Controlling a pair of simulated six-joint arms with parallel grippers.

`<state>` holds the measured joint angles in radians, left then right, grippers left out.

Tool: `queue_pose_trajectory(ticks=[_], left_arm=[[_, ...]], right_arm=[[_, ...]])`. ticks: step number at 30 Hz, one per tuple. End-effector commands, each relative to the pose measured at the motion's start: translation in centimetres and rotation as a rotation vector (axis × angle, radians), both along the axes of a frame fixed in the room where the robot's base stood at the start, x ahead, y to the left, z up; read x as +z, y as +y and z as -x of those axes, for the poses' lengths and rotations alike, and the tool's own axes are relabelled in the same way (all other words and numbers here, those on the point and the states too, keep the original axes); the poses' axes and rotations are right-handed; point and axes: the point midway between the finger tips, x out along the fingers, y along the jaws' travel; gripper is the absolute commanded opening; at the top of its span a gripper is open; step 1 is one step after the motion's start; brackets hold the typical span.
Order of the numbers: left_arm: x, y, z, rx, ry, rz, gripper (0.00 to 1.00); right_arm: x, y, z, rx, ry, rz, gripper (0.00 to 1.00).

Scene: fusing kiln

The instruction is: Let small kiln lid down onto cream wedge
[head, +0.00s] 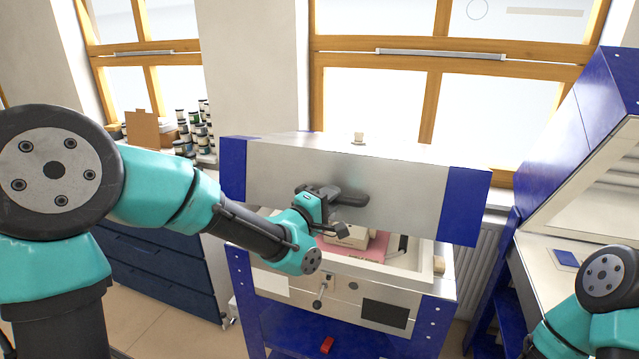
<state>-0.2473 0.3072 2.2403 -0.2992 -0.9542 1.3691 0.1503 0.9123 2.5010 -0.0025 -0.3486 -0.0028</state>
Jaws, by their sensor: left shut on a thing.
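The small kiln (350,301) stands ahead of me, a steel and blue body on a blue stand. Its lid (410,194), steel with blue ends, is raised, and there is an open gap above the front rim. My left gripper (333,208) is shut on the dark handle (350,194) at the middle of the lid's front. A small cream wedge (438,265) sits at the right of the kiln's rim, below the lid and apart from its edge. My right gripper is out of the picture; only part of my right arm shows at the lower right.
Inside the kiln a pale block (346,238) rests on a pink surface (376,247). A larger blue kiln (590,165) with a raised lid stands at the right. A dark drawer cabinet (165,270) and stacked jars (196,130) are at the left.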

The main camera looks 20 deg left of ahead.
Motion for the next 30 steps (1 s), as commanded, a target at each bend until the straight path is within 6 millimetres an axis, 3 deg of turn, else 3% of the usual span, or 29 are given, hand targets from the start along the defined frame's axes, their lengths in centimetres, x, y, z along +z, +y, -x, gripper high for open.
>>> queue_pose_trajectory(ticks=[11,12,15,25,30], left_arm=[[-0.4,-0.1,0.0,-0.002,0.003,-0.002,0.0],[-0.4,-0.1,0.0,-0.002,0.003,-0.002,0.24],[-0.3,-0.1,0.0,-0.002,0.003,-0.002,0.34],[-0.3,-0.1,0.2,-0.004,0.001,-0.001,0.34],[-0.4,0.2,1.4,-0.011,0.0,0.0,0.34]], right_arm=[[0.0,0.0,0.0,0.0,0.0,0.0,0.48],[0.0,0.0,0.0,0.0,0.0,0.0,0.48],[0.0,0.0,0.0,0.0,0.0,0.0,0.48],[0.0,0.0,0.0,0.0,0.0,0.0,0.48],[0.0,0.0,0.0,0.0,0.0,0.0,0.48]])
